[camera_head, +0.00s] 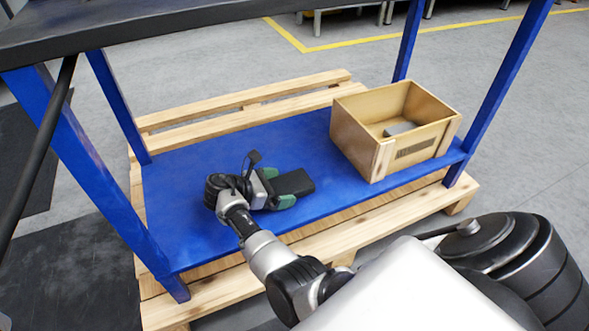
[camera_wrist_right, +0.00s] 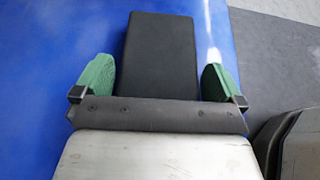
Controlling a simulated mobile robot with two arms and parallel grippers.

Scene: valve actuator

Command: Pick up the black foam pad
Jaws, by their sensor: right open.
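The black foam pad (camera_wrist_right: 160,50) is a flat dark block lying on the blue shelf (camera_head: 225,150). In the head view the pad (camera_head: 293,183) shows just beyond my right gripper (camera_head: 282,190). In the right wrist view my right gripper (camera_wrist_right: 158,82) is open, with one green finger on each side of the pad's near part. There is a gap between each finger and the pad, wider on the right. The pad's near end is hidden behind the gripper's dark front bar. My left gripper is not in view.
A wooden crate (camera_head: 366,150) stands on the shelf to the right, with a grey object (camera_head: 400,128) inside. Blue posts (camera_head: 122,105) stand at the shelf's corners, and a dark tabletop (camera_head: 150,22) is above. A wooden pallet (camera_head: 200,300) lies beneath. The shelf's back left is clear.

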